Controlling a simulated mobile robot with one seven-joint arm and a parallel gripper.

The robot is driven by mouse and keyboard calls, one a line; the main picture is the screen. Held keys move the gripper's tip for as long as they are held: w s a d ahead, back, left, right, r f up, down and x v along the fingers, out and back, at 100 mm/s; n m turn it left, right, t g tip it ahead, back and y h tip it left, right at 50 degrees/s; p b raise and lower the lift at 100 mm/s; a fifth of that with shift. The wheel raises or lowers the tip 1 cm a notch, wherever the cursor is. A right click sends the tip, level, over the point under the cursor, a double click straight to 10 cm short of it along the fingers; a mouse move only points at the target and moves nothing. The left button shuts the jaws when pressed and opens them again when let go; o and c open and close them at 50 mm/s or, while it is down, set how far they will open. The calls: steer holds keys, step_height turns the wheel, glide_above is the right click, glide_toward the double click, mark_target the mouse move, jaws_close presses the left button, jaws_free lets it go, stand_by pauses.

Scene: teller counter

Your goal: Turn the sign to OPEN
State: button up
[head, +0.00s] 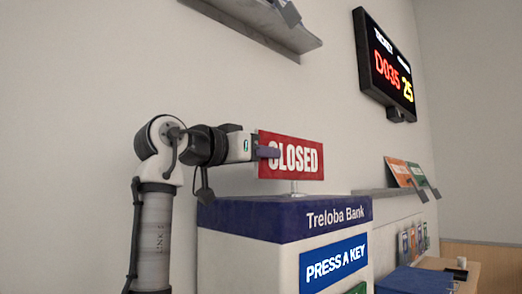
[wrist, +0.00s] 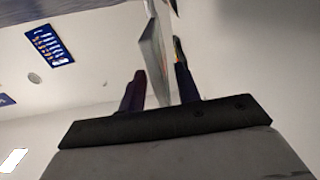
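The red sign (head: 291,156) stands upright on a thin stand on top of the Treloba Bank kiosk. Its face toward the head camera reads CLOSED in white letters, with the C partly covered. My gripper (head: 268,152) is at the sign's left edge, one finger in front of the face. In the wrist view, a thin pale plate, seemingly the sign seen edge-on (wrist: 155,50), stands between the two dark fingers of my gripper (wrist: 160,82). The fingers are apart, and I see a gap beside the plate. The sign's back is hidden from the head view.
The kiosk (head: 240,262) with its blue top stands under the sign. A wall shelf (head: 262,27) hangs above the arm, and a number display (head: 385,65) is at upper right. A shelf with leaflets (head: 399,172) is to the right. Air above the sign is free.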

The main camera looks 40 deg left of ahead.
steer(key=shift+c, duration=0.2)
jaws_close()
